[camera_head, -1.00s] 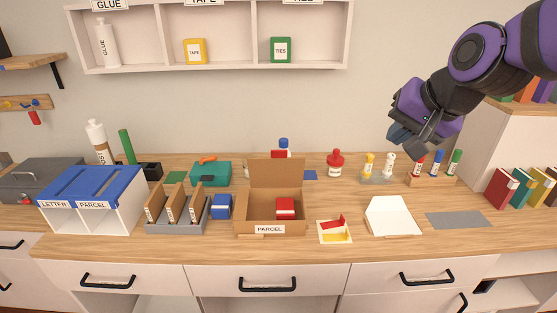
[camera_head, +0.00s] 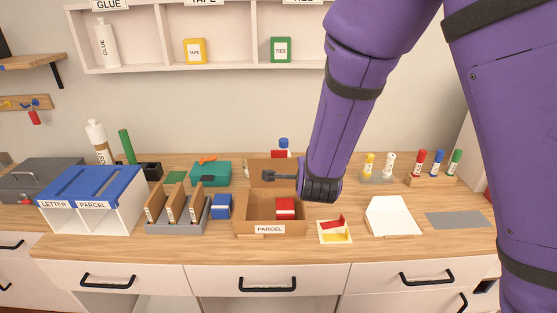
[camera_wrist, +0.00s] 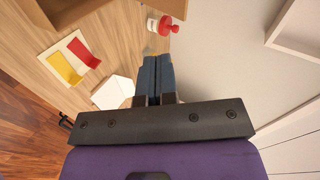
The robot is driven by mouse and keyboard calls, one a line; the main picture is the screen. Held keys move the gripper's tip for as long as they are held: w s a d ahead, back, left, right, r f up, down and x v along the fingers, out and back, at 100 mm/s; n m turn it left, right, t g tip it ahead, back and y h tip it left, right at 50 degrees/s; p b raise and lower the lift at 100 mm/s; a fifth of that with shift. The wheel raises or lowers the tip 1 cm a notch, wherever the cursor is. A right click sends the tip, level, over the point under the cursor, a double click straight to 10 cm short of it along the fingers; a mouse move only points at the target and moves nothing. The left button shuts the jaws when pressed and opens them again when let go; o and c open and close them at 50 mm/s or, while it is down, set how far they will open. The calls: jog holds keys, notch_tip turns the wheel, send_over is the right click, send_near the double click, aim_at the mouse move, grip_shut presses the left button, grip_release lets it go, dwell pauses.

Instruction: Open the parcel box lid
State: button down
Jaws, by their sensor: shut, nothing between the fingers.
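The brown cardboard parcel box (camera_head: 241,228) sits on the desk, a PARCEL label on its front. Its lid (camera_head: 262,164) stands upright at the back edge, and the box is open at the top. A red block (camera_head: 285,207) lies inside at the right. My gripper (camera_head: 268,177) is in front of the lid in the head view and hides its middle; my arm covers its right part. I cannot tell whether the gripper touches the lid. In the wrist view the blue-grey fingers (camera_wrist: 157,60) are shut and empty.
A blue block (camera_head: 221,206) and a grey file rack (camera_head: 183,228) stand to the left. A blue-topped sorter (camera_head: 92,184) is further left.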

jog(key=a+f+m+t+h, duration=0.2)
jog(key=a+f+t, duration=0.2)
jog(key=t+y, duration=0.2)
jog(key=t, duration=0.3)
send_near(279, 152)
jog(key=x, duration=0.7)
jog(key=shift+w+a+f, duration=0.1)
jog(key=shift+w+f, duration=0.05)
jog(key=shift+w, duration=0.2)
jog(key=shift+w, duration=0.1)
jog(key=shift+w+d, duration=0.25)
jog(key=shift+w, duration=0.1)
jog(key=shift+w+a+r+g, duration=0.1)
jog(key=shift+w+r+g, duration=0.2)
jog(key=shift+w, duration=0.1)
jog(key=shift+w+r+g, duration=0.2)
jog(key=shift+w+g, duration=0.1)
jog(key=shift+w, duration=0.15)
jog(key=shift+w+r+g, duration=0.25)
jog(key=shift+w+g, duration=0.35)
jog(key=shift+w, duration=0.25)
jog(key=shift+w+g, duration=0.5)
jog(key=shift+w, duration=0.3)
